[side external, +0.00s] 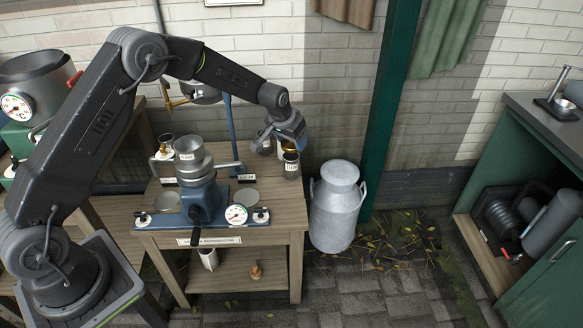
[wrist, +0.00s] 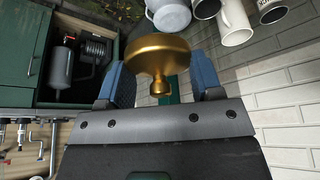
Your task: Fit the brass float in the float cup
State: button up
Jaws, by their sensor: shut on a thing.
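My gripper (side external: 285,134) hangs over the right back of the wooden bench in the side view. Its blue fingers (wrist: 161,84) are shut on the brass float (wrist: 158,52), a wide round golden body with a short narrow stem between the fingers. The label on that cup is too small to read. A metal cup (side external: 189,145) tops the blue separator left of my gripper. Its white label seems to read "FLOAT". The float is apart from this cup.
A blue post (side external: 230,125) stands between the labelled top cup and my gripper. A milk churn (side external: 337,205) stands on the floor right of the bench (side external: 272,228). A green post (side external: 388,105) rises behind it.

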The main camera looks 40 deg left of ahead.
notch_tip(320, 180, up, 12)
jog(key=f, duration=0.1)
jog(key=s+a+n+y, duration=0.2)
jog(key=s+a+n, duration=0.4)
jog(key=s+a, duration=1.55)
jog(key=shift+g, duration=0.4)
jog(key=shift+s+x, duration=0.2)
jog(key=shift+x, duration=4.05)
jog(key=shift+d+f, duration=0.1)
jog(key=shift+f, duration=1)
jog(key=shift+r, duration=0.35)
jog(key=shift+r, duration=0.7)
